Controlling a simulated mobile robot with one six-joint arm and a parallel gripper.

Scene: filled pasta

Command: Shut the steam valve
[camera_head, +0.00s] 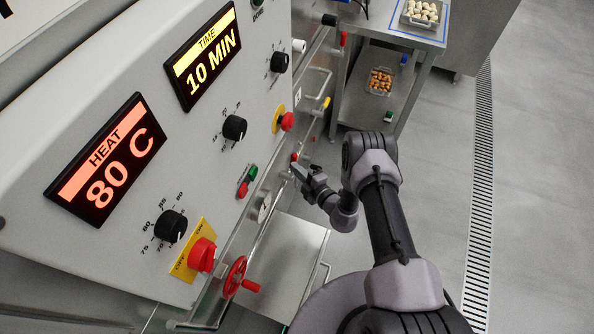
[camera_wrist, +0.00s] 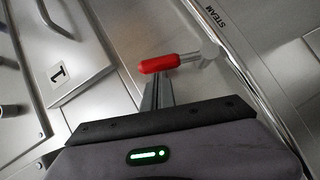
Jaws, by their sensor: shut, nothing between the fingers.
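The steam valve shows in the wrist view as a red lever grip (camera_wrist: 160,64) on a pale metal stem, beside a pipe and a panel marked STEAM. In the head view a small red piece (camera_head: 294,157) at the machine's lower edge seems to be the same lever. My gripper (camera_wrist: 158,82) is shut and empty. Its fingertips lie just below the red grip in the wrist view; I cannot tell whether they touch it. In the head view my gripper (camera_head: 297,171) is close beside the red piece.
A red handwheel (camera_head: 235,277) and a red switch (camera_head: 202,255) are on the machine nearer me. Above are the HEAT display (camera_head: 106,160) and the TIME display (camera_head: 204,56). A steel table (camera_head: 425,48) stands at the back. The floor (camera_head: 540,190) at right is clear.

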